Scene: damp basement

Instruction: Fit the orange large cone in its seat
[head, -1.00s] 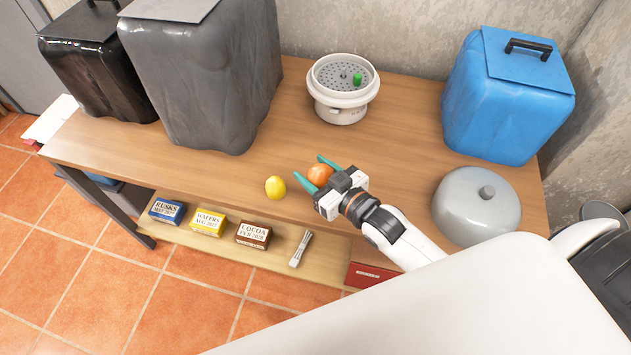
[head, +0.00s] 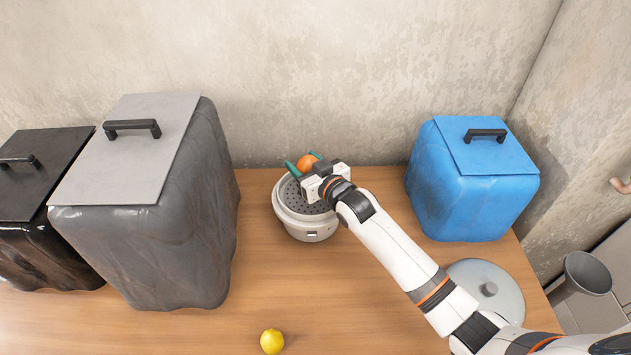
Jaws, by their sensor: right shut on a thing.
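My right gripper (head: 303,162) is shut on a rounded orange thing (head: 307,161), the only orange item that shows as the task's cone; its exact shape is hard to make out. The gripper holds it over the far part of a round white appliance (head: 309,235) at the back of the table. The appliance has a grey perforated plate (head: 290,197) inside its rim. I cannot tell whether the orange thing touches the appliance. My left gripper is out of view.
A yellow lemon-like thing (head: 272,341) lies at the front of the wooden table (head: 350,310). A large grey bin (head: 165,225) and a black bin (head: 35,245) stand left, a blue bin (head: 470,195) right. A grey domed lid (head: 485,275) lies at right behind my arm.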

